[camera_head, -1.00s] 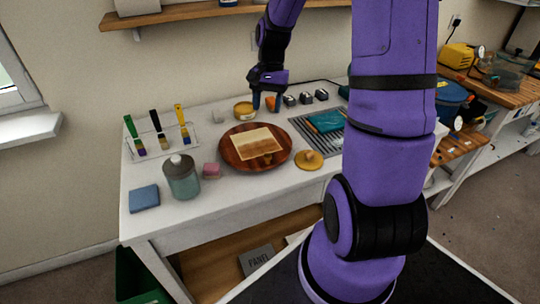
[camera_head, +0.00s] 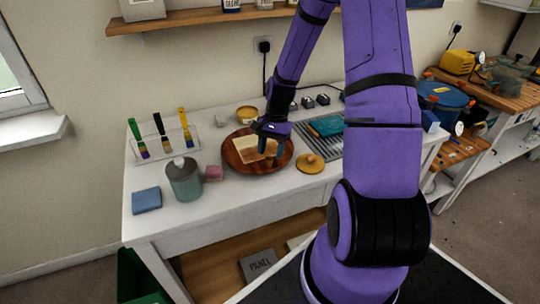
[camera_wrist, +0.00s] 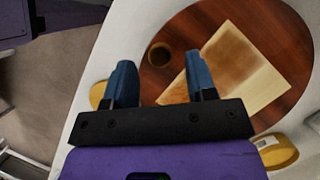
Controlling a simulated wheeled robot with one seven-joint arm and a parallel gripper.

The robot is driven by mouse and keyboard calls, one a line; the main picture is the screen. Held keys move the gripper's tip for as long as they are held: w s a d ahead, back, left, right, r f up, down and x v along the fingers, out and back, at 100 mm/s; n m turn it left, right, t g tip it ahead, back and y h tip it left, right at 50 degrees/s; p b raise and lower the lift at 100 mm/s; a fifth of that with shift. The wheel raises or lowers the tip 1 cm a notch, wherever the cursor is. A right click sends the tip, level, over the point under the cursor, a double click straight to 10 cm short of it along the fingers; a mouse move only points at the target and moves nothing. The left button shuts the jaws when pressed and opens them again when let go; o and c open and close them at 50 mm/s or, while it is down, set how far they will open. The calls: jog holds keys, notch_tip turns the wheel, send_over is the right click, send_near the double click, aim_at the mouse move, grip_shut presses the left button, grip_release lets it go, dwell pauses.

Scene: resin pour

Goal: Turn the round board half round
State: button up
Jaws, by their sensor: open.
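The round board (camera_head: 238,166) is a dark reddish-brown wooden disc on the white table. A pale rectangular panel (camera_head: 246,146) with a brown patch lies on it. In the wrist view the board (camera_wrist: 188,30) fills the upper right, with the panel (camera_wrist: 262,84) on it and a small dark round spot (camera_wrist: 159,54) near its left edge. Whether the fingertips touch the board I cannot tell.
A yellow tin (camera_head: 246,114) is behind. A brush rack (camera_head: 165,146) stands at the back left.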

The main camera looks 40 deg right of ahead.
jog(key=shift+x, duration=1.05)
grip_shut()
jog(key=shift+d, duration=0.15)
